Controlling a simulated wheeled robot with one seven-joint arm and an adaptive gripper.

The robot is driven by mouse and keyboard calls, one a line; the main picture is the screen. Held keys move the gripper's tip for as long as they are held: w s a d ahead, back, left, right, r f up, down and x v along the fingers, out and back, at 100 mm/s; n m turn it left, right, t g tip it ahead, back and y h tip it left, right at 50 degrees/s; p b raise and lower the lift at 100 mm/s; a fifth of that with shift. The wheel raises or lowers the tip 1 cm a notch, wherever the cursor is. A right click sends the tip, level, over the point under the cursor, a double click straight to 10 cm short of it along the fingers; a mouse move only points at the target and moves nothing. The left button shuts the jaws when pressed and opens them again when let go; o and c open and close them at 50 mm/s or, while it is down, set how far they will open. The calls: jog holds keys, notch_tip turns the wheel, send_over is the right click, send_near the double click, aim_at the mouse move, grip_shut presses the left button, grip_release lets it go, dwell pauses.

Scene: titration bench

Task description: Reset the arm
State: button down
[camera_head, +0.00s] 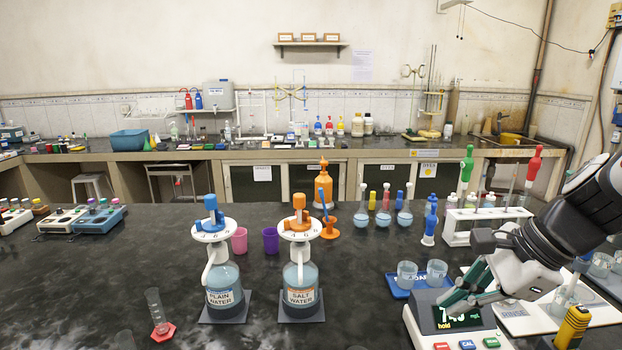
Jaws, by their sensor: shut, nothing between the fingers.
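My gripper (462,291) is at the right of the head view, over the display end of a white balance-like device (452,330). Its green fingers point left and down and are closed together with nothing between them. They cover part of the lit green display. I cannot tell whether the fingers touch the device. My arm reaches in from the right edge, bent at the wrist.
Plain water (225,290) and salt water (300,288) dispensers stand at centre. Two beakers (407,273) on a blue tray and a white rack (485,225) stand close to my gripper. A graduated cylinder (158,312) stands front left. The left bench top is mostly clear.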

jog(key=s+a+r+n+h, duration=0.1)
jog(key=s+r+n+h, duration=0.1)
jog(key=s+n, duration=0.4)
jog(key=s+a+r+n+t+h, duration=0.1)
jog(key=s+a+r+n+h, duration=0.1)
jog(key=s+n, duration=0.5)
jog(key=shift+r+n+h, duration=0.15)
jog(key=shift+n+h, duration=0.45)
jog(key=shift+n, duration=2.2)
jog(key=shift+s, duration=0.1)
